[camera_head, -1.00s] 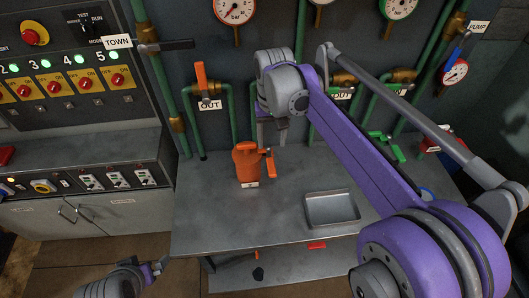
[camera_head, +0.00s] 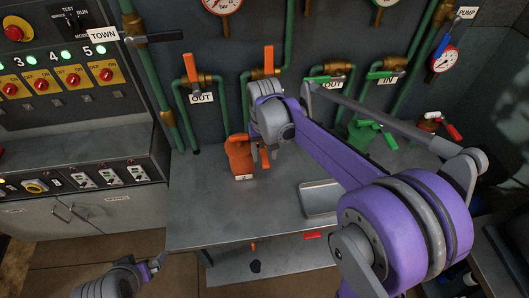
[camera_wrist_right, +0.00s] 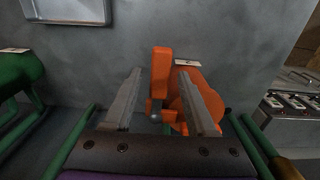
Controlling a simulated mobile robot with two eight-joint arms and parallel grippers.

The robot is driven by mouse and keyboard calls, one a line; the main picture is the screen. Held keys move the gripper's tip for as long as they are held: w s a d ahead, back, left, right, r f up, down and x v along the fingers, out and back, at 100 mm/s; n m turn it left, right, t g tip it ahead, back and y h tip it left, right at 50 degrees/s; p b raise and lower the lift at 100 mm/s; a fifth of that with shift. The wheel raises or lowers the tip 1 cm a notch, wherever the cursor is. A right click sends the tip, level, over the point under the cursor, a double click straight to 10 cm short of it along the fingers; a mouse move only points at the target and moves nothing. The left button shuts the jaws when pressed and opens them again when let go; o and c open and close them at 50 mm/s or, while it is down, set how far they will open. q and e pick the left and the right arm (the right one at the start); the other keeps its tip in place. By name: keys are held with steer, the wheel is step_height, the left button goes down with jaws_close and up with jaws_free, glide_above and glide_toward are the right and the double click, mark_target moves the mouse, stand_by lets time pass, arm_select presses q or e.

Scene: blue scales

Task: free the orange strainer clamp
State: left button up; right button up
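The orange strainer (camera_head: 238,155) stands upright on the grey bench, with a small white label at its base. Its orange clamp handle (camera_head: 265,158) stands up at its right side. In the right wrist view the clamp handle (camera_wrist_right: 161,75) shows between the two fingers, with the strainer body (camera_wrist_right: 205,90) behind the right finger. My right gripper (camera_wrist_right: 159,82) is open around the line of the handle; I cannot tell whether a finger touches it. In the head view the right gripper (camera_head: 278,143) is partly hidden by its wrist. My left gripper (camera_head: 158,263) is low at the left, its fingers too small to judge.
A metal tray (camera_head: 318,200) lies on the bench to the right. A green strainer (camera_head: 362,134) stands farther right. Green pipes and orange-handled valves (camera_head: 190,68) line the wall behind. The bench front left (camera_head: 200,225) is clear.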

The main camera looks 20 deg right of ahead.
jaws_close()
stand_by(1.2)
